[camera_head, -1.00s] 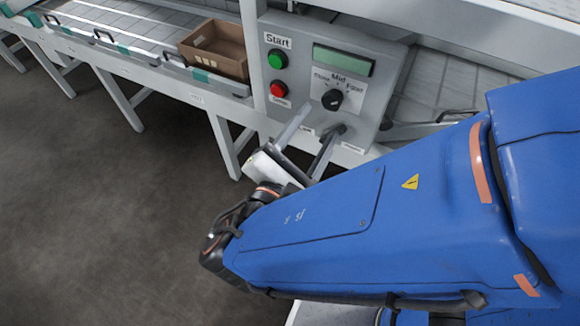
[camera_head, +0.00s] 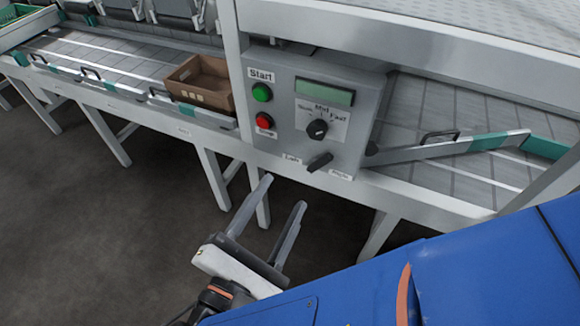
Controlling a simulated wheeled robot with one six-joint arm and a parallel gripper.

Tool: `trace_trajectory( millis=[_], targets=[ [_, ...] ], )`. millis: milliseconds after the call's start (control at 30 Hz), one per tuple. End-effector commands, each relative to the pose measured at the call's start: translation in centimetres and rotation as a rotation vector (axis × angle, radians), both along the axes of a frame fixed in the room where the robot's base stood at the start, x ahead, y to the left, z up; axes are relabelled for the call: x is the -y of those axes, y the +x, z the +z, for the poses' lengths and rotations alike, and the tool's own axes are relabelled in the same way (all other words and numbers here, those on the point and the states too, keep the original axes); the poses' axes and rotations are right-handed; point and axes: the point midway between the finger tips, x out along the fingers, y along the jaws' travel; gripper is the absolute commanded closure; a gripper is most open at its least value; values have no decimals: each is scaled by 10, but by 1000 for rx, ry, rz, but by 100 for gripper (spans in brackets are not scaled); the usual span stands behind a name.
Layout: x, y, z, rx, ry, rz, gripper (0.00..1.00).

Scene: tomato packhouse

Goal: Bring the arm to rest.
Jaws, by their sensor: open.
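My gripper (camera_head: 282,194) is open and empty, its two fingers apart and pointing up toward the machine. It is below and in front of the grey control panel (camera_head: 285,122), over the dark floor, and touches nothing that I can see. The panel has a green Start button (camera_head: 261,92), a red button (camera_head: 264,121), a speed knob (camera_head: 317,129) and a lower lever switch (camera_head: 320,162) whose handle slants up to the right.
A brown crate (camera_head: 222,101) stands on the conveyor left of the panel. A slanted guide bar (camera_head: 440,150) crosses the right-hand conveyor. White machine legs (camera_head: 214,180) stand behind my gripper. The floor (camera_head: 90,230) at left is clear.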

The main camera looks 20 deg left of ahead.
Motion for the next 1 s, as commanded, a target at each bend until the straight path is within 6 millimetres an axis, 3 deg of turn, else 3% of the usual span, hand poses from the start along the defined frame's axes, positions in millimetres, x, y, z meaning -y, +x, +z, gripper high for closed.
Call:
trace_trajectory(
  millis=[367, 533, 667, 1000],
  targets=[
    [0, 1, 0, -1, 1, -1, 49],
    [11, 18, 0, -31, 12, -48, 49],
    [34, 49, -3, -95, 38, -143, 49],
    [117, 120, -15, -288, 155, -433, 49]
  ],
)
